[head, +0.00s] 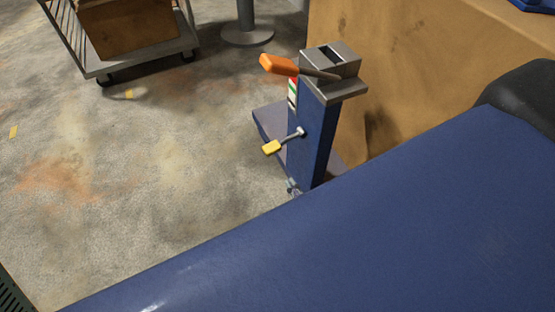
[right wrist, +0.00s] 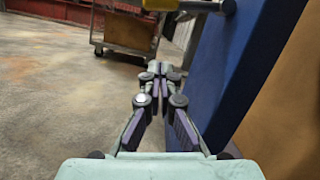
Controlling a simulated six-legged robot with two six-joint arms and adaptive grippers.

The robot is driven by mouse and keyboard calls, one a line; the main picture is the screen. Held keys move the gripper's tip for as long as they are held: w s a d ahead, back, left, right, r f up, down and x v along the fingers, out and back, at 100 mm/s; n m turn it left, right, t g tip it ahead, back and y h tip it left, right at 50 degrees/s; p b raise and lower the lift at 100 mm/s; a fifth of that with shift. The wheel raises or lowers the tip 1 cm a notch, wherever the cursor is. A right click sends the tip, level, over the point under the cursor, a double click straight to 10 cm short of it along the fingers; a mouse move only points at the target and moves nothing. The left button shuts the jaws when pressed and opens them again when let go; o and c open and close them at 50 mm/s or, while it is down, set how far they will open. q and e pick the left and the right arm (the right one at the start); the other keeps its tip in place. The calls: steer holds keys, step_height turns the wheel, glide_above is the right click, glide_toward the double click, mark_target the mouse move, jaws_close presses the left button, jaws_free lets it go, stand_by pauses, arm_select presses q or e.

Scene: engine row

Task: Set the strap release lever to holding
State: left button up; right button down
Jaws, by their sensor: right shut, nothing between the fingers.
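A blue post (head: 315,140) stands beyond the big blue surface in the head view. A lever with an orange handle (head: 279,64) sits at its grey top block, handle pointing left. A lower lever with a yellow handle (head: 271,147) sticks out from the post's side, tilted slightly down to the left. I cannot tell which is the strap release lever. My right gripper (right wrist: 160,68) is shut and empty. In the head view only a small part of it (head: 292,187) shows, low beside the post, below the yellow handle. My left gripper is out of view.
A red, white and green strip (head: 292,92) runs down the post below the orange handle. A large blue surface (head: 350,240) fills the front right. A brown wall-like block (head: 420,70) stands behind the post. A cart (head: 150,55) with a box is at the back left. The floor at left is clear.

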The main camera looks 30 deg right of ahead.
mark_target(284, 142)
steer(key=w+r+b, duration=0.1)
steer(key=w+r, duration=0.4)
steer(key=w, duration=0.2)
steer(key=shift+w+a+r, duration=0.15)
steer(key=shift+a+r, duration=0.15)
steer(key=shift+a, duration=0.15)
stand_by(0.4)
